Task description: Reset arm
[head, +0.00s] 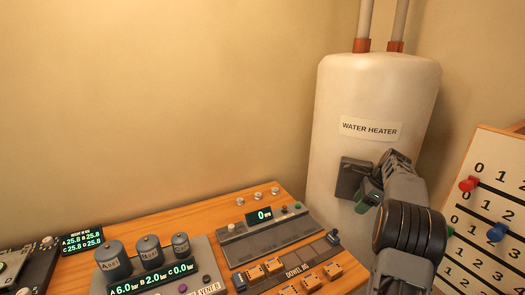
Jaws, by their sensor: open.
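My arm reaches up from the lower right in the head view. My gripper (366,196) is at its far end, in front of the white water heater (376,100), with a green part showing. It stands in the air above the right end of the wooden bench. I see nothing held in it. The jaws are small and partly hidden by the wrist. A dark box shape overlaps the heater beside the gripper; whether the gripper touches the heater I cannot tell.
The wooden bench (215,228) holds a panel with several grey cylinders and readouts 6.0, 2.0 and 0.0, a display console (265,232) reading 0, and a dowel jig (290,272). A numbered pegboard (490,215) with red and blue pegs stands close right of my arm.

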